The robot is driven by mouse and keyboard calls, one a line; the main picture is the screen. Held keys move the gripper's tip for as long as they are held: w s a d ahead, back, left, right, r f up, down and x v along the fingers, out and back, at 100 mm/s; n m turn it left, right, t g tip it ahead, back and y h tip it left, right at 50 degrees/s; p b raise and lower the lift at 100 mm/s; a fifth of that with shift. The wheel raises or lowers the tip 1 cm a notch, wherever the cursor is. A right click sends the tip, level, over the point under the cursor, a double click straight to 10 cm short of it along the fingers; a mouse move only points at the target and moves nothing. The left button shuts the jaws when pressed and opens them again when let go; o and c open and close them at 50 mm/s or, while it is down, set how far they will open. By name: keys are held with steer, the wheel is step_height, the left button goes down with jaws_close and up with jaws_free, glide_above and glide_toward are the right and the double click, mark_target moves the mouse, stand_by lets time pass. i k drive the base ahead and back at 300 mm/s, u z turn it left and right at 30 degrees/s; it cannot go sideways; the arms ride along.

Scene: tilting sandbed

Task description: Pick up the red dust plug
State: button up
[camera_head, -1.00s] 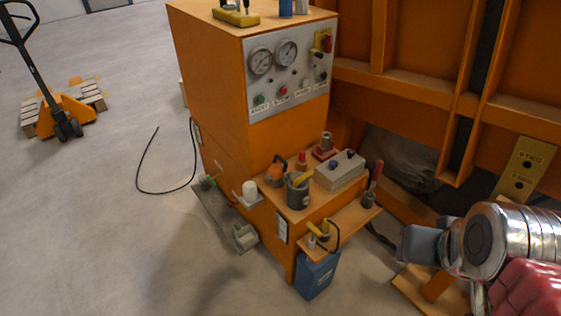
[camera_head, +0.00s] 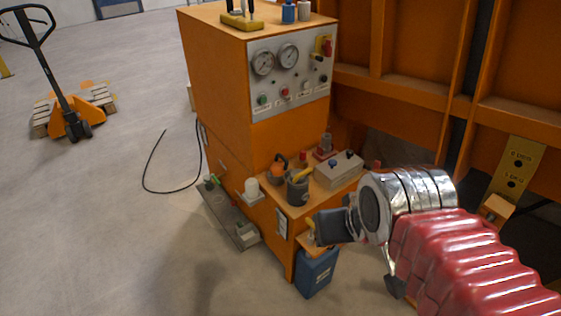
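A small red piece (camera_head: 303,158), which looks like the red dust plug, stands on the orange shelf (camera_head: 318,203) of the cabinet, between an orange item and a red-based fitting. It is too small to make out in detail. My gripper (camera_head: 332,226) is a dark block at the end of my silver wrist, in front of the shelf's right part and apart from the red piece. How far its fingers are open is not clear from this side. My arm hides the right end of the shelf and most of the red-handled tool there.
A grey cup with a yellow item (camera_head: 298,188), an orange item (camera_head: 278,170), a red-based fitting (camera_head: 325,147) and a grey box (camera_head: 339,170) crowd the shelf. A blue canister (camera_head: 315,272) stands below. The orange frame (camera_head: 420,100) rises behind right.

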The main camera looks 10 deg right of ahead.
mark_target(303, 153)
steer(key=u, duration=0.75)
steer(key=i, duration=1)
steer(key=u, duration=0.05)
